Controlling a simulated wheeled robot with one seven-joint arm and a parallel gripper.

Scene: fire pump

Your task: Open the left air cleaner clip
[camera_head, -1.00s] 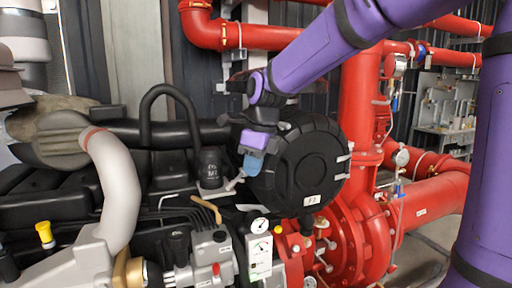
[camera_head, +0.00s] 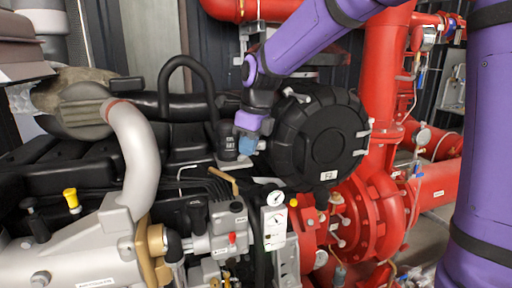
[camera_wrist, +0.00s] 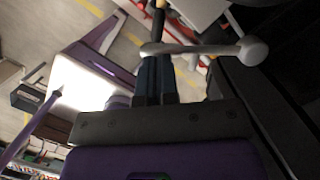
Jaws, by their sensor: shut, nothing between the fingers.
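The air cleaner (camera_head: 318,150) is a round black housing with a label, in the middle of the head view. Pale clips (camera_head: 363,133) show on its right rim. On its left side, a small pale piece of the left clip (camera_head: 262,145) shows beside my gripper (camera_head: 246,146). In the wrist view the clip is a light grey lever (camera_wrist: 200,47) with a rounded end, crossing just in front of my gripper (camera_wrist: 155,62). The blue fingers are together with nothing between them. The fingertips lie at or very close to the lever; I cannot tell whether they touch.
A black upright cylinder (camera_head: 228,142) stands just left of my gripper. A black hose (camera_head: 163,88) loops up behind it. A grey pipe (camera_head: 131,150) and gauges (camera_head: 275,199) are at the front. Red pipes (camera_head: 385,75) stand right of the air cleaner.

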